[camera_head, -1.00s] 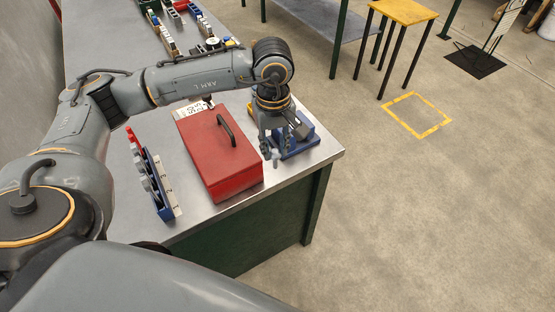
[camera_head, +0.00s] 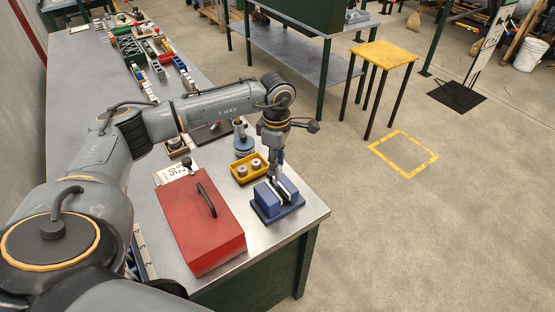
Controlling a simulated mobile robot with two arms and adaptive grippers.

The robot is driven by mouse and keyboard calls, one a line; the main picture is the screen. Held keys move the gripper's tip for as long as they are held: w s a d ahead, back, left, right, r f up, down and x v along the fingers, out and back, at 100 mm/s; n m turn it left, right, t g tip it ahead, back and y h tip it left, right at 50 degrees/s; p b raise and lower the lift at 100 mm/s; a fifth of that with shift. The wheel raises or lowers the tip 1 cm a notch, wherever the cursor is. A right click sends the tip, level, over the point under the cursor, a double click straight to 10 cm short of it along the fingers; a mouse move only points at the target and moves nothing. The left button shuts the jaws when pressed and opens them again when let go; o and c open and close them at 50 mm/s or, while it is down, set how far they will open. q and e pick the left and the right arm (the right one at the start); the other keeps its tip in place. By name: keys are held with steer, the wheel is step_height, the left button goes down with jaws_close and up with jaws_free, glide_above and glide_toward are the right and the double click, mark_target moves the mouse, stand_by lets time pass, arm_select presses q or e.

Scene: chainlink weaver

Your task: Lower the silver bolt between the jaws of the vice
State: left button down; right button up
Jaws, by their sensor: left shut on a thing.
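The blue vice (camera_head: 288,209) stands near the front right corner of the metal bench, with a pale gap between its jaws. My left gripper (camera_head: 274,166) points down just above the vice's far side. It is shut on a small silver piece that appears to be the silver bolt (camera_head: 271,174). The bolt is tiny here, and I cannot tell whether its lower end is above the jaws or between them. My right gripper is out of view.
A red toolbox (camera_head: 204,232) with a black handle stands left of the vice. A yellow tray (camera_head: 238,176) with round parts sits just behind it, near a blue-and-grey cylindrical item (camera_head: 243,146). The bench edge is close on the right.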

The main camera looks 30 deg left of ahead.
mark_target(277, 179)
arm_select(q)
step_height(277, 179, down, 3)
steer(key=shift+w+f+b, duration=0.1)
steer(key=shift+w+b, duration=0.05)
steer(key=shift+b, duration=0.5)
steer(key=shift+f+b, duration=0.4)
steer(key=shift+f, duration=0.35)
step_height(277, 179, down, 3)
steer(key=b, duration=0.3)
steer(key=shift+f, duration=0.2)
steer(key=c, duration=1)
jaws_free()
